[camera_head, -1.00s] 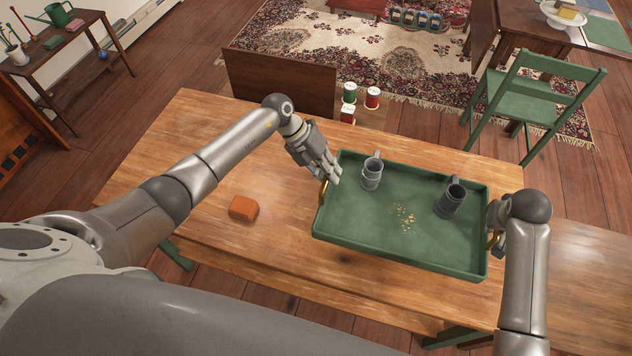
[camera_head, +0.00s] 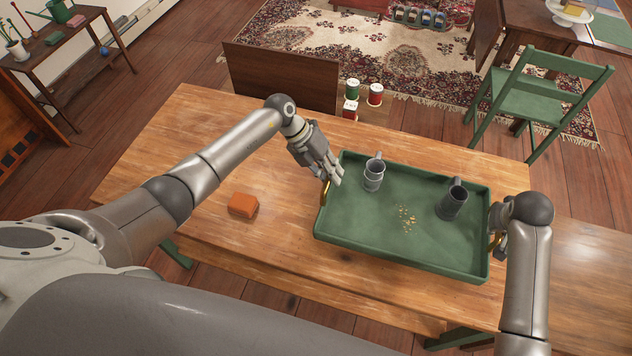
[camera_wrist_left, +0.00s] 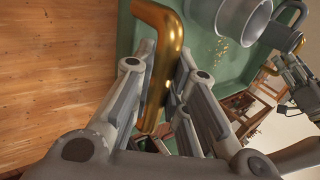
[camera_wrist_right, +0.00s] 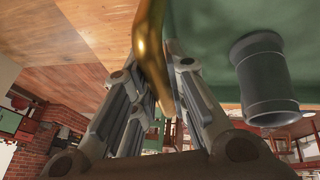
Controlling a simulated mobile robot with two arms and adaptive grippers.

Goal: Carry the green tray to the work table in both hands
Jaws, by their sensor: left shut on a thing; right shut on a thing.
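The green tray (camera_head: 380,230) is over the wooden work table (camera_head: 200,140); I cannot tell whether it touches the top. Two grey pewter mugs stand in it, one at the back left (camera_head: 374,176) and one at the right (camera_head: 453,202). Yellow crumbs (camera_head: 407,218) lie in its middle. My left gripper (camera_head: 331,180) is shut on the brass handle (camera_wrist_left: 163,50) at the tray's left end. My right gripper (camera_head: 496,240) is at the right end, mostly hidden by its wrist in the head view; the right wrist view shows it shut on the other brass handle (camera_wrist_right: 148,50).
An orange block (camera_head: 243,205) lies on the table left of the tray. A green chair (camera_head: 540,95) stands behind the table at the right. Red and green tins (camera_head: 353,90) stand beyond the back edge. The table's left part is mostly clear.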

